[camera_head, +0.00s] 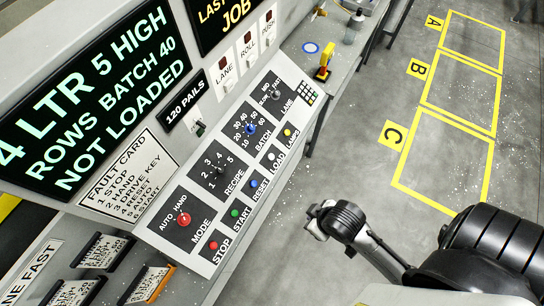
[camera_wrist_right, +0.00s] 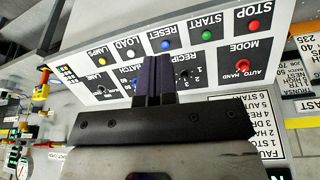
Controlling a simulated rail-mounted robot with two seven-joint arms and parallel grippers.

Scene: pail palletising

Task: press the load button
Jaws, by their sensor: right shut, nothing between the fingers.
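The load button (camera_head: 271,156) is a small white button on the sloping control panel (camera_head: 262,92), between the blue reset button (camera_head: 254,184) and the yellow lamps button (camera_head: 287,133). In the right wrist view the panel is upside down and the load button (camera_wrist_right: 131,53) shows left of the fingers. My right gripper (camera_wrist_right: 154,62) is shut and empty, its dark fingers pointing toward the panel and overlapping the dials. Contact with the panel cannot be told. In the head view my right arm comes in from the lower right, apart from the panel. My left gripper is not in view.
The green start button (camera_head: 235,213) and red stop button (camera_head: 213,246) are lower on the panel. The mode, recipe, batch and lane dials stand beside the button row. The display (camera_head: 95,95) reads "NOT LOADED". Floor between panel and yellow bays is clear.

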